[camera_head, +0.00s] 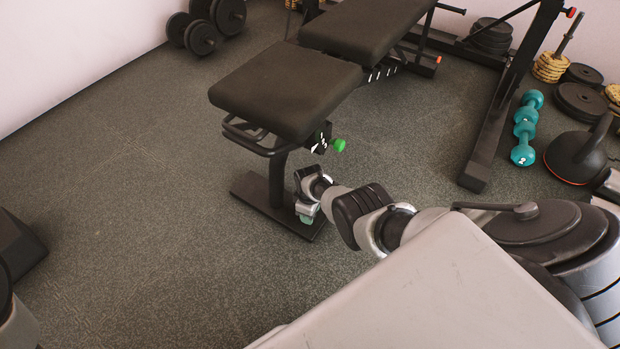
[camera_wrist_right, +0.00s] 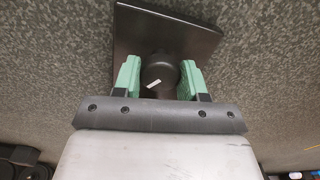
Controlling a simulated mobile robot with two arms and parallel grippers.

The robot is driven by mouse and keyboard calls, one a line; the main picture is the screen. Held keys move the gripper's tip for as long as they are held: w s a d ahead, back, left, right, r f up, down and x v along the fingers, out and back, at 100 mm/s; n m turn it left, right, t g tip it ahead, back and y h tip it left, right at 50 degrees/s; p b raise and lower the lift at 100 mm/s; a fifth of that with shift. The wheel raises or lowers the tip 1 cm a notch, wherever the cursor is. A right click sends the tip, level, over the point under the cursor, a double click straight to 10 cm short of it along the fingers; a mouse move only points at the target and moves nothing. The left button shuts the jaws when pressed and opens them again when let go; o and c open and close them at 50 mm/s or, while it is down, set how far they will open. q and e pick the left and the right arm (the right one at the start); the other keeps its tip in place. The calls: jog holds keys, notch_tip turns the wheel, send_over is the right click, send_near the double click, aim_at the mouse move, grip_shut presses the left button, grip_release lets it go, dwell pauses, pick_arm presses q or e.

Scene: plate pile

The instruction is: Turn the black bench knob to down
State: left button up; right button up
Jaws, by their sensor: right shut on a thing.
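The black bench knob (camera_wrist_right: 160,72) is a round dark knob with a short white mark, which lies nearly crosswise and slightly tilted in the right wrist view. My right gripper (camera_wrist_right: 159,66) has its green finger pads on both sides of the knob and is shut on it. In the head view my right gripper (camera_head: 307,210) is low beside the bench post, and the knob cannot be made out there. The bench (camera_head: 285,90) has a black padded seat and a flat foot plate (camera_head: 258,190). My left gripper is out of view.
A green knob (camera_head: 338,145) sticks out under the seat, above my right gripper. A black rack upright (camera_head: 490,140), teal dumbbells (camera_head: 525,130) and a kettlebell (camera_head: 575,155) are at the right. Open floor (camera_head: 130,200) lies left of the bench.

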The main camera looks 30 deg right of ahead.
jog(key=n, duration=0.2)
jog(key=shift+n, duration=2.3)
jog(key=o, duration=0.9)
